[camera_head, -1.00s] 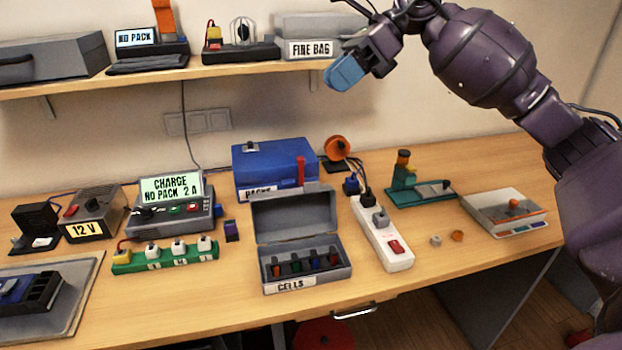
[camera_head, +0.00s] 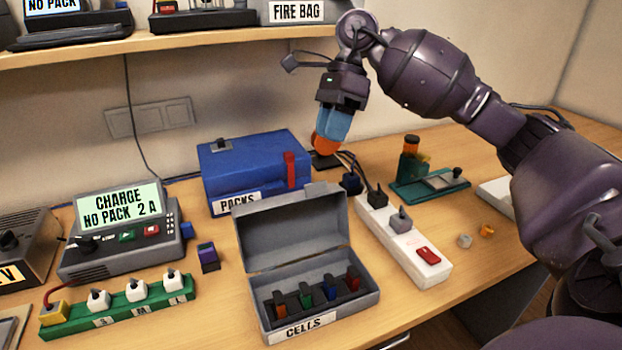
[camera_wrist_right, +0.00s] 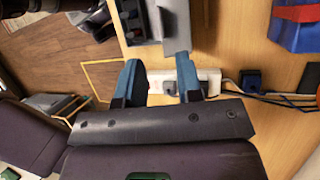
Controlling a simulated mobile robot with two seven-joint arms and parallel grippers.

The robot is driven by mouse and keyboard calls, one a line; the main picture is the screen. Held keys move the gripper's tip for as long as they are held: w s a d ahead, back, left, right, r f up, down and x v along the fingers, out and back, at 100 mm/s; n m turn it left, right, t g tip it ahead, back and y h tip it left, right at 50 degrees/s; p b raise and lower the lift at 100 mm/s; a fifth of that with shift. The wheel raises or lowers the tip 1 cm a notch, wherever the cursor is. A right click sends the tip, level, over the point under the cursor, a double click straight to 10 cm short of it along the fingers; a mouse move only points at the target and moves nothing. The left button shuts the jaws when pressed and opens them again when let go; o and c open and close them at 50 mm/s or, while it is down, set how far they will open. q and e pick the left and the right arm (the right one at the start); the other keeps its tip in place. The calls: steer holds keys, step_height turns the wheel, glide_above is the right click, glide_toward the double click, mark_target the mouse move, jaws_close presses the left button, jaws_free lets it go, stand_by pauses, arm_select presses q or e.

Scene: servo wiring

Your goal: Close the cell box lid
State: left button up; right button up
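The grey cell box (camera_head: 320,325), labelled CELLS, stands on the table with its lid (camera_head: 290,230) raised and tilted back on the hinge. Several coloured cells stand upright in the dark holder inside. My right gripper (camera_head: 332,125) hangs in the air above and behind the box, its blue fingers pointing down. In the right wrist view the two fingers (camera_wrist_right: 160,80) are apart with nothing held between them. The box's lid (camera_wrist_right: 175,20) shows there at the top, beyond the fingers. My left gripper is out of view.
The blue PACKS box (camera_head: 250,170) stands close behind the lid. A white power strip (camera_head: 405,240) with plugs lies just right of the box. The charger (camera_head: 125,235) and green socket strip (camera_head: 120,310) stand left. An orange disc (camera_head: 325,145) is partly hidden behind my fingers. A shelf hangs above.

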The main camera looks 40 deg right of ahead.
steer(key=x, duration=0.9)
steer(key=shift+a+f, duration=0.15)
steer(key=shift+f, duration=0.2)
jaws_close()
